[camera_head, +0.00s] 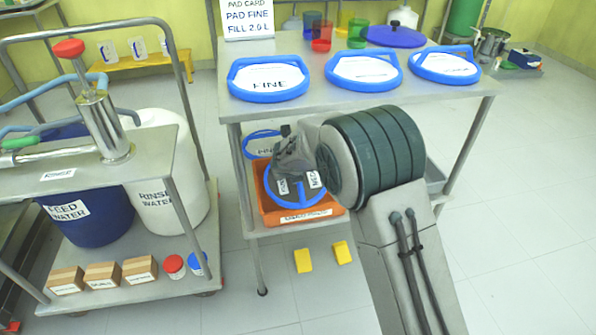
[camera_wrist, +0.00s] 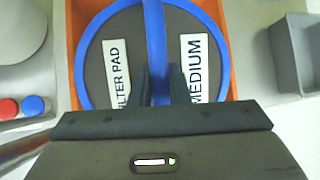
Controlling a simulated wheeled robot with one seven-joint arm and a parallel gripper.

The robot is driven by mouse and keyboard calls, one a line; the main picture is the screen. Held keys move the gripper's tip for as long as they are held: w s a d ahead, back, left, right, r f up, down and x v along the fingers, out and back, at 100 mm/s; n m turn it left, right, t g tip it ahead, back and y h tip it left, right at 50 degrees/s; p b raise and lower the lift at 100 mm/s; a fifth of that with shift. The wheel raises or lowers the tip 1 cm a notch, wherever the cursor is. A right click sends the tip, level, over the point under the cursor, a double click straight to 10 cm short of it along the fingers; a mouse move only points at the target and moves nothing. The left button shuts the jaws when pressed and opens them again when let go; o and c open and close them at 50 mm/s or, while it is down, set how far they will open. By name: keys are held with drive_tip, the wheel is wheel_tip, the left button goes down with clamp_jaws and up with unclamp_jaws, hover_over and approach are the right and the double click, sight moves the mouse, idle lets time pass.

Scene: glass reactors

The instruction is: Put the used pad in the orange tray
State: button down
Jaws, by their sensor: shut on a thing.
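The used pad is a grey disc with a blue rim and a blue bar handle. Its labels read "FILTER PAD" and "MEDIUM" in the wrist view (camera_wrist: 105,28). It also shows in the head view (camera_head: 271,193), within the outline of the orange tray (camera_head: 310,220) on the lower shelf. The tray's rim surrounds it in the wrist view (camera_wrist: 236,60); I cannot tell if it rests on the tray's floor. My gripper (camera_wrist: 159,88) is shut on the bar handle. In the head view my forearm and wrist hide part of the pad and tray.
Pads with blue rims, one reading "FINE" (camera_head: 270,80), lie on the steel table above. Another pad (camera_head: 262,143) is on the shelf behind the tray. A grey bin (camera_wrist: 290,55) stands right of the tray. A trolley with drums (camera_head: 165,190) stands left.

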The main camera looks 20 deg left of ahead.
drive_tip(key=shift+w+a, duration=0.15)
drive_tip(key=shift+w, duration=0.95)
drive_tip(key=f+b, duration=0.1)
drive_tip(key=w+f, duration=0.1)
drive_tip(key=f, duration=0.1)
drive_tip(key=shift+a+f+b, duration=0.15)
drive_tip(key=shift+b, duration=0.25)
drive_tip(key=shift+w+a+f+b, duration=0.1)
drive_tip(key=shift+w+f+b, duration=0.2)
drive_tip(key=shift+f, duration=0.4)
drive_tip(key=shift+w+a+f+b, duration=0.1)
drive_tip(key=shift+f+b, duration=0.25)
drive_tip(key=shift+f, duration=0.35)
drive_tip(key=shift+w+r+g+p, duration=0.3)
drive_tip(key=shift+r+g+p, duration=0.1)
drive_tip(key=shift+p, duration=0.35)
drive_tip(key=shift+w+a+g+h, duration=0.1)
drive_tip(key=shift+w+g+h, duration=0.45)
drive_tip(key=shift+g, duration=0.75)
drive_tip(key=shift+f, duration=0.75)
drive_tip(key=shift+f, duration=0.1)
